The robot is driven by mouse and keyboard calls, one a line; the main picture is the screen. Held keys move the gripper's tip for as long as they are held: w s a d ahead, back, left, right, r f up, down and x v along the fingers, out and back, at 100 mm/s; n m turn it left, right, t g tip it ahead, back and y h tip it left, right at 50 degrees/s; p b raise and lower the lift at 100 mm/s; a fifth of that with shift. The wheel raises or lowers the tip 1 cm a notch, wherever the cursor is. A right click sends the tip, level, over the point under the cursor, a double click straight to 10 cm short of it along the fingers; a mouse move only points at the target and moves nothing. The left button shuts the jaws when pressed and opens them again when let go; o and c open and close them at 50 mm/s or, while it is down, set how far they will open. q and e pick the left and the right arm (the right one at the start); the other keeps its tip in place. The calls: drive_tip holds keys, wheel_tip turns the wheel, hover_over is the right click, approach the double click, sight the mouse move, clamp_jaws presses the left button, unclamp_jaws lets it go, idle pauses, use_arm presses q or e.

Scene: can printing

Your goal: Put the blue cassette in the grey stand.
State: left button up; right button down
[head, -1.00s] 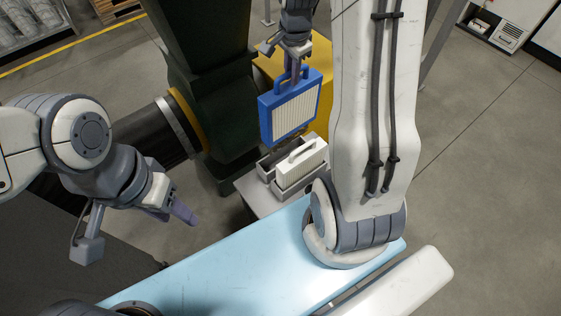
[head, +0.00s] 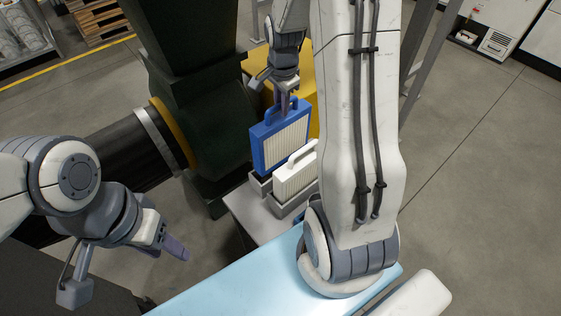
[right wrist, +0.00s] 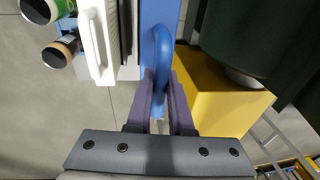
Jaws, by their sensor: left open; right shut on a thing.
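The blue cassette (head: 256,150), with a cream pleated face, hangs upright from my right gripper (head: 285,108). That gripper is shut on its top handle, which also shows between the fingers in the right wrist view (right wrist: 161,50). The grey stand (head: 270,206) is below. The cassette's lower edge is at the stand's rear slot; I cannot tell whether it is just above or slightly inside. A white cassette (head: 296,176) stands in the front slot and hides part of the blue one. My left gripper (head: 176,248) is open and empty, off to the left.
The stand rests on a grey ledge (head: 250,218) beside a dark green machine (head: 200,100). A yellow block (head: 308,75) is behind. A light blue surface (head: 240,285) lies in front. Two cylinders (right wrist: 60,50) show at the left in the right wrist view.

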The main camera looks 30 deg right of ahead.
sight(281, 129)
wheel_tip(281, 129, down, 9)
drive_tip(key=shift+r+p, duration=0.1)
drive_tip(key=shift+p, duration=0.4)
drive_tip(key=c, duration=0.8)
unclamp_jaws()
